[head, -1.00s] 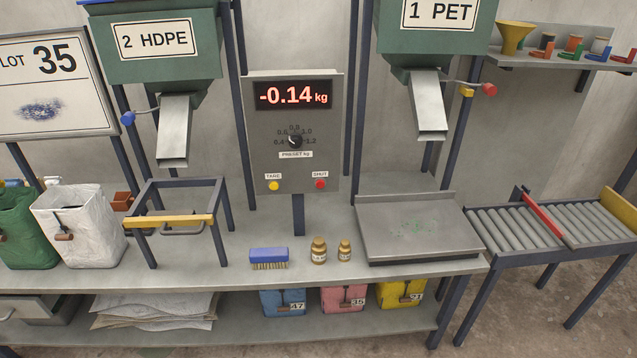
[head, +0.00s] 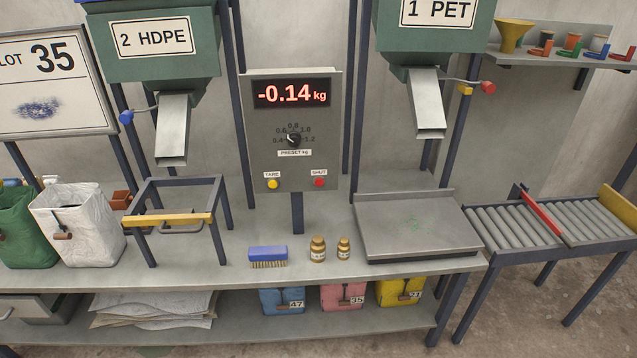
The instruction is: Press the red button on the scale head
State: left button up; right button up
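The scale head (head: 257,137) is a grey upright panel on a dark post at the back of the bench. Its display (head: 292,94) reads -0.14 kg in red. A black preset knob (head: 294,139) sits below the display. The red button (head: 320,182) is at the panel's lower right, under a label reading SHUT. A yellow button (head: 273,184) is at the lower left, under a label reading TARE. Neither of my grippers shows in the head view.
The scale platform (head: 415,235) lies right of the post. A blue brush (head: 267,254) and two small brown jars (head: 318,249) stand at the bench front. A metal frame (head: 168,221) stands left. Chutes (head: 172,130) hang on both sides. The bench before the panel is mostly clear.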

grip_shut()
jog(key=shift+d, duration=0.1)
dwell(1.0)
